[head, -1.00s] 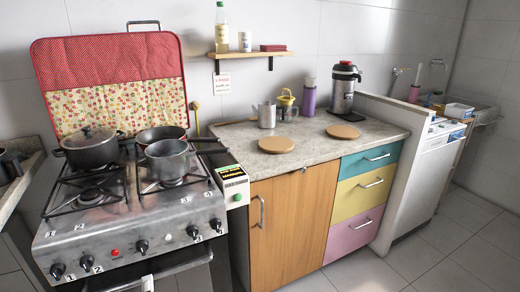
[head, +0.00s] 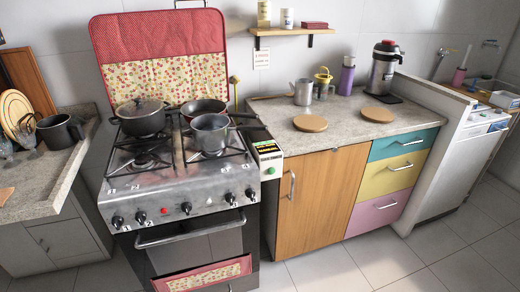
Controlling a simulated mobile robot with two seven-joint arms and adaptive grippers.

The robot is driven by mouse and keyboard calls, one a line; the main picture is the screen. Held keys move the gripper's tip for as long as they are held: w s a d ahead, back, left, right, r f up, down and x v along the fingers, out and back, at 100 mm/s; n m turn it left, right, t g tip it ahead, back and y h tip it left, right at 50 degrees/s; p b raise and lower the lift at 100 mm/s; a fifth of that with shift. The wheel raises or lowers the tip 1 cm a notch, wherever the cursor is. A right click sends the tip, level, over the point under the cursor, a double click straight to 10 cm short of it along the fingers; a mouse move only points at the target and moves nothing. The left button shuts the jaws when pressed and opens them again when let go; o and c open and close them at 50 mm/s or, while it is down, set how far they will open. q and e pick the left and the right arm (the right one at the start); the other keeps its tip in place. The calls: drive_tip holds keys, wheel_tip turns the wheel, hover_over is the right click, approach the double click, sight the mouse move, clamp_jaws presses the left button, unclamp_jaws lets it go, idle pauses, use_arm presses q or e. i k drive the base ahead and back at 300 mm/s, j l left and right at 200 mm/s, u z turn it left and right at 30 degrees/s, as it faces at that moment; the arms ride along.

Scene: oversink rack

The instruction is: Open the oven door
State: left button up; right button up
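The oven door (head: 200,249) is on the front of the silver stove (head: 180,190), at the left of the middle in the head view. It looks shut. Its long bar handle (head: 190,230) runs across the door's top edge, below the row of black knobs. A red-edged patterned cloth (head: 203,277) hangs low on the door front. The door's bottom is partly near the picture's lower edge. Neither of my grippers shows in the head view.
Pots and a pan (head: 203,112) stand on the burners. A wooden cupboard door (head: 316,202) and coloured drawers (head: 391,180) are right of the stove. A stone counter (head: 50,181) with a dark mug is at left. Tiled floor (head: 330,270) in front is clear.

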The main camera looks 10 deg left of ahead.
sight(202, 250)
drive_tip(key=u, duration=1.05)
